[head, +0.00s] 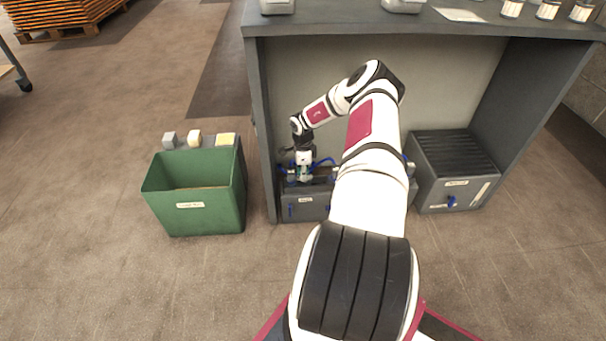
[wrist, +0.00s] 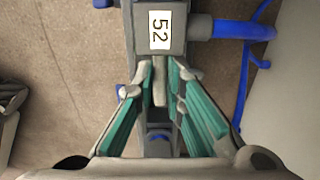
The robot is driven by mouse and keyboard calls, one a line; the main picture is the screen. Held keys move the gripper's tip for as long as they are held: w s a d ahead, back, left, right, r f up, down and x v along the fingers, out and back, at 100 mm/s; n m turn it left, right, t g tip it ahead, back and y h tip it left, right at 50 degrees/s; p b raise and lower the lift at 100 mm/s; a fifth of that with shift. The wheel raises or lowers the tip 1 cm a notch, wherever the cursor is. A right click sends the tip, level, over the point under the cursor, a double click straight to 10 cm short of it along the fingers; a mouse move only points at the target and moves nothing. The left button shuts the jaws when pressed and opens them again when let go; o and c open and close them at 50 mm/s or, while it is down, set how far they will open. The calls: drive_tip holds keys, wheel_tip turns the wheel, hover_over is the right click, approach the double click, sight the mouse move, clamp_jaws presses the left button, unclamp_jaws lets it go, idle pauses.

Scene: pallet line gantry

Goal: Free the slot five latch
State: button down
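My gripper (head: 304,178) reaches down under the bench to a low grey unit (head: 305,206) with blue parts along its top. In the wrist view, my gripper (wrist: 160,70) has two teal-padded fingers that stand apart. A narrow upright grey piece (wrist: 160,85) shows between the fingertips; I cannot tell whether they touch it. Just beyond is a grey block with a white label (wrist: 159,30), turned sideways, that reads "52" or "S2". I cannot make out which part is the slot five latch. My arm hides part of the unit in the head view.
A blue pipe (wrist: 240,30) runs right from the labelled block. The grey bench (head: 420,24) has side panels and a top above my gripper. A grey ribbed box (head: 450,190) stands right, a green bin (head: 195,217) left. Floor between bin and bench is narrow.

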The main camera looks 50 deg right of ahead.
drive_tip(key=shift+m+p, duration=0.3)
drive_tip(key=m+p, duration=0.2)
drive_tip(key=m, duration=0.2)
drive_tip(key=shift+w+d+p, duration=0.1)
drive_tip(key=shift+p, duration=0.2)
drive_tip(key=m+p, duration=0.1)
drive_tip(key=m, duration=0.5)
drive_tip(key=shift+d, duration=0.2)
drive_tip(key=m, duration=0.3)
drive_tip(key=shift+d+p, duration=0.1)
drive_tip(key=shift+p, duration=0.25)
drive_tip(key=shift+m, duration=2.1)
drive_tip(key=shift+d, duration=0.1)
drive_tip(key=c, duration=1.7)
unclamp_jaws()
drive_tip(key=shift+o, duration=0.2)
drive_tip(key=shift+r, duration=0.1)
